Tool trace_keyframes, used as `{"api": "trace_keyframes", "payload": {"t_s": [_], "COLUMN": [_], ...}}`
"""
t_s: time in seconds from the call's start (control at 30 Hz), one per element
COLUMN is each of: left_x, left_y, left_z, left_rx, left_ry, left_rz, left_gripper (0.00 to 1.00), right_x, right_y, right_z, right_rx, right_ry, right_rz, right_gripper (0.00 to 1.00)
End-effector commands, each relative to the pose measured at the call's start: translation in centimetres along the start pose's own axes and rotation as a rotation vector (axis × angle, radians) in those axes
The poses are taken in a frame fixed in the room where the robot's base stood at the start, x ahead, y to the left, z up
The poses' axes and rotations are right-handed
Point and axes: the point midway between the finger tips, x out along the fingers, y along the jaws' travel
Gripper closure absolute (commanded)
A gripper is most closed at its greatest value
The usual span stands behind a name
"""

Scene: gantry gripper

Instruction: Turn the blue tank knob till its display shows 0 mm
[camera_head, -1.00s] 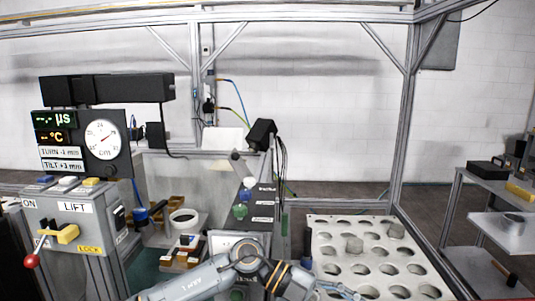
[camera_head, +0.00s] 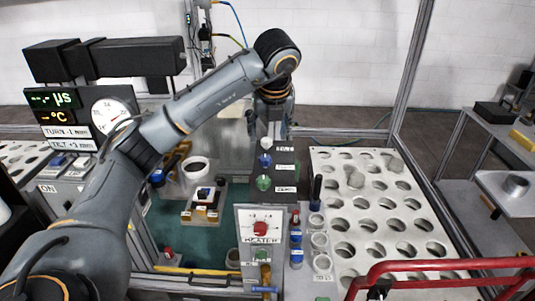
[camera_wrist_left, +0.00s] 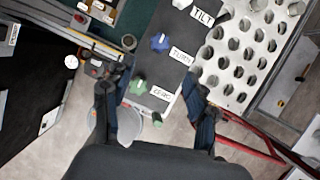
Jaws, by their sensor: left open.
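The blue knob (camera_head: 265,160) sits on a dark sloping panel between a pale knob (camera_head: 265,143) and a green knob (camera_head: 264,182). In the left wrist view, the blue knob (camera_wrist_left: 160,42) lies ahead of my fingers, beside a white label, and the green knob (camera_wrist_left: 138,87) is nearer. My left gripper (camera_head: 271,122) points down above the panel's far end. In the wrist view it (camera_wrist_left: 153,105) is open and empty, apart from the knobs. My right gripper is not seen.
A white plate with round holes (camera_head: 345,240) lies right of the knob panel. A heater box with a red knob (camera_head: 260,228) stands in front. A red rail (camera_head: 440,265) crosses the lower right. Bottles and cups stand between panel and plate.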

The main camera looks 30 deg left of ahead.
Motion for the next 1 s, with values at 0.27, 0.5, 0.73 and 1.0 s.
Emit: {"api": "trace_keyframes", "payload": {"t_s": [0.27, 0.5, 0.73, 1.0], "left_x": [5.4, 9.5, 11.2, 11.3], "left_y": [0.1, 0.0, 0.0, -0.1], "left_z": [0.0, 0.0, -0.1, -0.1], "left_rx": [0.001, 0.002, 0.002, 0.002], "left_ry": [0.006, 0.004, 0.002, 0.001], "left_rz": [0.005, 0.002, -0.001, -0.002], "left_gripper": [0.42, 0.42, 0.42, 0.44], "right_x": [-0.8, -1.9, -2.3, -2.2], "right_y": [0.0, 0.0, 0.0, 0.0], "right_z": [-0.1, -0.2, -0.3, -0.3], "right_rx": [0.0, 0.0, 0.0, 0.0], "right_ry": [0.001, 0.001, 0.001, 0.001], "right_rz": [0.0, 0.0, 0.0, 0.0], "right_gripper": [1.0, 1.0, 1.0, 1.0]}}
